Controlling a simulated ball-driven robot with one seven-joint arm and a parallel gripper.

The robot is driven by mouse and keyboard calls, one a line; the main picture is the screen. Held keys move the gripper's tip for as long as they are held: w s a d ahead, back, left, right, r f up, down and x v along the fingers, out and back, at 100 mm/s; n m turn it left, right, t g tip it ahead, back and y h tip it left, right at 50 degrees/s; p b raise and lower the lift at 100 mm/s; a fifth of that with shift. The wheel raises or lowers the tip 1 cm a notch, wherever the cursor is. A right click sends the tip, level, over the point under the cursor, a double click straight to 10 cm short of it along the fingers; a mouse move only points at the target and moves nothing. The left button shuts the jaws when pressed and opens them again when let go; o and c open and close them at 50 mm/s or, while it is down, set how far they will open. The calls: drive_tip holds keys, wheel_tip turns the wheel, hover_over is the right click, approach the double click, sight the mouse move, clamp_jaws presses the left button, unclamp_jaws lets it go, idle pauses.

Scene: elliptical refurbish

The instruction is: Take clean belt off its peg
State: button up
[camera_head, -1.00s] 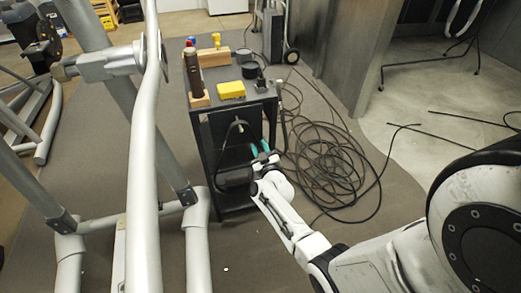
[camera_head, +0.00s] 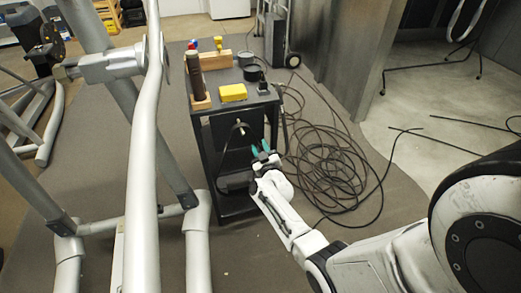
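A dark loop, which looks like the belt (camera_head: 229,138), hangs from a small light peg (camera_head: 241,127) on the front of the black cart (camera_head: 205,150). My gripper (camera_head: 260,149) has teal fingertips and is in front of the cart, to the right of and slightly below the peg. The two fingertips show apart with a gap between them, and nothing is seen between them. The gripper appears clear of the belt, though its exact depth from the cart is hard to judge. The lower part of the loop is dim against the dark cart.
On the cart top are a yellow block (camera_head: 233,92), a brown cylinder on a wooden block (camera_head: 197,80) and dark cups (camera_head: 251,72). Coiled black cable (camera_head: 325,160) covers the floor at right. A grey tubular frame (camera_head: 145,170) stands at left.

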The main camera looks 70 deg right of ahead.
drive_tip(key=shift+w+d, duration=0.25)
drive_tip(key=shift+c, duration=0.3)
clamp_jaws()
idle(2.0)
